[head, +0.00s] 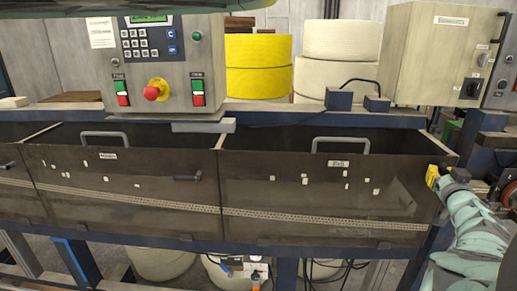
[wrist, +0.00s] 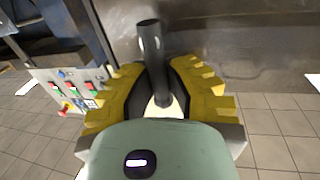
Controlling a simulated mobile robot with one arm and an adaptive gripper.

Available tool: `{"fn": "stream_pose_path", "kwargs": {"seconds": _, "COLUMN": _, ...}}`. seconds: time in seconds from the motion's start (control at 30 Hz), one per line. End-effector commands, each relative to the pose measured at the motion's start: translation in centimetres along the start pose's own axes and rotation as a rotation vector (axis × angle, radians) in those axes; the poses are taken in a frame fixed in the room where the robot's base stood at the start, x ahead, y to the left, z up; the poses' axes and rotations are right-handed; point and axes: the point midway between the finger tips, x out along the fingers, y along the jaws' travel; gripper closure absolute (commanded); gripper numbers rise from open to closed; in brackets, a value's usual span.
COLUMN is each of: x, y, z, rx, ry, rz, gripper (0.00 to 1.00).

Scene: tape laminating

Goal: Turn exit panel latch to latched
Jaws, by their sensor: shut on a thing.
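The exit panel appears to be the dark right-hand panel (head: 300,200) in the head view, with a grey handle and a small label whose text is too small to read. My gripper (head: 433,176) is at this panel's right end, its yellow fingers against the edge. In the wrist view my gripper (wrist: 165,88) is shut on a dark cylindrical latch handle (wrist: 150,42), which stands up between the two yellow fingers, its top end sticking out past them. In the head view this latch is hidden by my gripper. Whether it is latched cannot be told.
A similar dark latch handle (head: 195,176) sticks out of the neighbouring panel (head: 125,195). A control box (head: 160,65) with a red emergency button stands above. A beige cabinet (head: 440,50) is at upper right. Yellow rolls (head: 258,65) stand behind. Tiled floor (wrist: 275,135) shows in the wrist view.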

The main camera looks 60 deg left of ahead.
Motion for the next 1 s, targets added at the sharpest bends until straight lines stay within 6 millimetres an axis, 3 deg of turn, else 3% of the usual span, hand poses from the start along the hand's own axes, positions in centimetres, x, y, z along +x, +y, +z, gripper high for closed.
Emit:
{"fn": "stream_pose_path", "kwargs": {"seconds": 0.57, "x": -0.1, "y": -0.3, "z": 0.1, "rx": -0.072, "ry": 0.017, "rz": -0.001, "gripper": 1.0}}
{"fn": "stream_pose_path", "kwargs": {"seconds": 1.0, "x": -0.3, "y": -1.6, "z": 0.8, "rx": -0.425, "ry": 0.086, "rz": 0.0, "gripper": 1.0}}
